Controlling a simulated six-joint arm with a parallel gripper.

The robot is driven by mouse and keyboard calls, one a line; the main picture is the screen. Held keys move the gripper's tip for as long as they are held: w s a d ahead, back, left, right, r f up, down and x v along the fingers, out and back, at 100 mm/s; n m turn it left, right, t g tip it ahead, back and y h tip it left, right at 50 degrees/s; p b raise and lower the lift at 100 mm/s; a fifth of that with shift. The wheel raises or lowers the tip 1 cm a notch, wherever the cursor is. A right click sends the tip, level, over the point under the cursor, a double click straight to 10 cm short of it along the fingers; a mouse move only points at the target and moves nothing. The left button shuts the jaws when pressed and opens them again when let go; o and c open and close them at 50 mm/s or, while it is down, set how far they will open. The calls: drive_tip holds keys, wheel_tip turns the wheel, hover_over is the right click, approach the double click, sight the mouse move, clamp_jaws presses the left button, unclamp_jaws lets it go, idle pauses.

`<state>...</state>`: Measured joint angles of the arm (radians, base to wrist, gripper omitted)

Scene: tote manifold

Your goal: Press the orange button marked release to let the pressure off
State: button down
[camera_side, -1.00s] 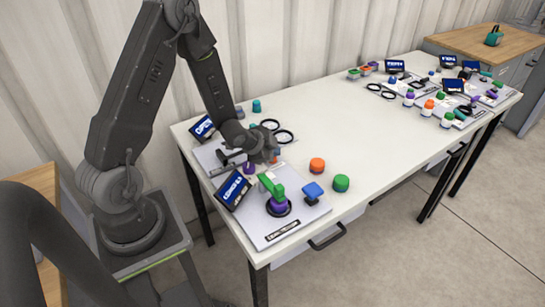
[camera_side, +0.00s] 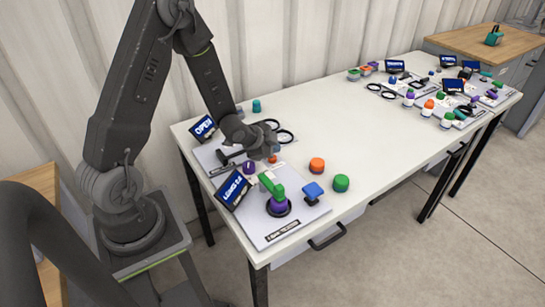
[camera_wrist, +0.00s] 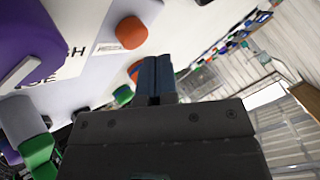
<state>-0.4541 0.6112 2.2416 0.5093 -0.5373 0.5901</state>
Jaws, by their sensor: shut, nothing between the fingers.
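The orange button (camera_wrist: 131,33) shows in the wrist view beside a small white label (camera_wrist: 109,47) whose text is too small to read surely. In the side view the orange button (camera_side: 272,159) shows at the far edge of the near white panel (camera_side: 262,232), just below my gripper (camera_side: 266,150). My gripper's fingers (camera_wrist: 155,73) are shut and empty in the wrist view. They point past the button, with a visible gap to its right. I cannot tell the height of the fingertips over the panel.
The table's middle is clear.

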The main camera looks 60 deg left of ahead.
drive_tip(key=shift+r, duration=0.1)
drive_tip(key=shift+r, duration=2.45)
wheel_tip(320, 180, up, 8)
drive_tip(key=s+d+n+y, duration=0.1)
drive_tip(key=s+d+n, duration=0.1)
drive_tip(key=d, duration=0.1)
drive_tip(key=s+d+r+n+g+h, duration=0.1)
drive_tip(key=s+d+r+n, duration=0.2)
drive_tip(key=s+d+r, duration=0.3)
drive_tip(key=s+d+r+n+g+h, duration=0.1)
drive_tip(key=s+d+r, duration=0.5)
drive_tip(key=s, duration=0.7)
drive_tip(key=shift+d+n+g, duration=0.3)
drive_tip(key=shift+n+g, duration=0.5)
drive_tip(key=shift+n, duration=0.1)
